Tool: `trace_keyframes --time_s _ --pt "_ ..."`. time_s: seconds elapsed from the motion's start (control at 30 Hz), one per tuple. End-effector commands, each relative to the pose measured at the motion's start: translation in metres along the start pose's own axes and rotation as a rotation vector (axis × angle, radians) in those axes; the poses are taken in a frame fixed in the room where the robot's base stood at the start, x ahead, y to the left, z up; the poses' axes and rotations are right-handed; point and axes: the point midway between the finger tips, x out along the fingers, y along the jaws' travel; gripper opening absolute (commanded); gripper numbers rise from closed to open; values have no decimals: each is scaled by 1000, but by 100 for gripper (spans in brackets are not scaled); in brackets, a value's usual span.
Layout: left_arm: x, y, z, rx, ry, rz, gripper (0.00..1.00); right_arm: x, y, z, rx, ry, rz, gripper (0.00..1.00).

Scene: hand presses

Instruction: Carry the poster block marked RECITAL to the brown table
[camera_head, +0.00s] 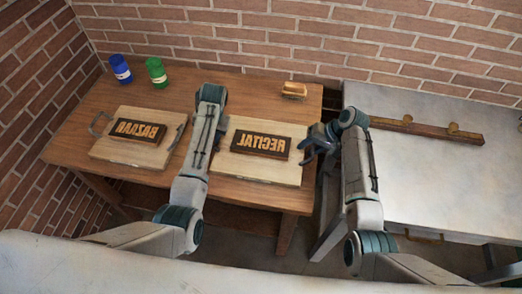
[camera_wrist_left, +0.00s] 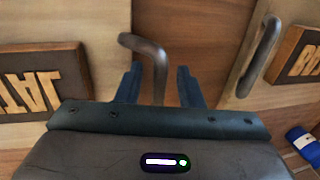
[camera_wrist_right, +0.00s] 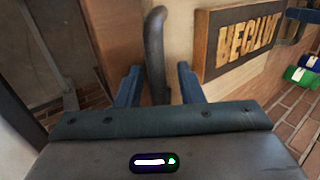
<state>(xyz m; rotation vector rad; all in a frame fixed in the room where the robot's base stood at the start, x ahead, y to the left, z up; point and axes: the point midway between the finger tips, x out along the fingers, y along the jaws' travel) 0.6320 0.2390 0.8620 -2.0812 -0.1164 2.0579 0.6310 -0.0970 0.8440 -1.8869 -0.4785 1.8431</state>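In the left wrist view my left gripper (camera_wrist_left: 158,88) is open around another grey handle (camera_wrist_left: 150,55), also with gaps. The left fingers are hidden behind the arm in the head view.
A similar BAZAAR block (camera_head: 137,130) lies to the left on the same table. A blue can (camera_head: 120,69), a green can (camera_head: 156,72) and a small brush-like item (camera_head: 294,90) stand at the back. A grey metal table (camera_head: 430,175) with a wooden bar (camera_head: 425,128) is on the right.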

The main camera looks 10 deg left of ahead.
Motion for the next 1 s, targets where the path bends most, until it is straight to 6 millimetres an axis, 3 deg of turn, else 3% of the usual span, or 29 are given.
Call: trace_keyframes --time_s 0.27,0.53,0.73,0.87,1.0 --pt "-8 0 0 0 1 0 34 0 -1 0 -1 1 -1 34" --pt "-53 0 0 -1 4 1 34 0 -1 0 -1 1 -2 34" --pt "-73 0 0 0 1 1 34 -1 -1 0 -1 1 -2 34" --pt "-76 0 0 0 1 0 34 -12 0 -1 -2 3 -1 34" --pt "-75 0 0 0 0 0 34 -39 0 -1 -2 5 0 34"
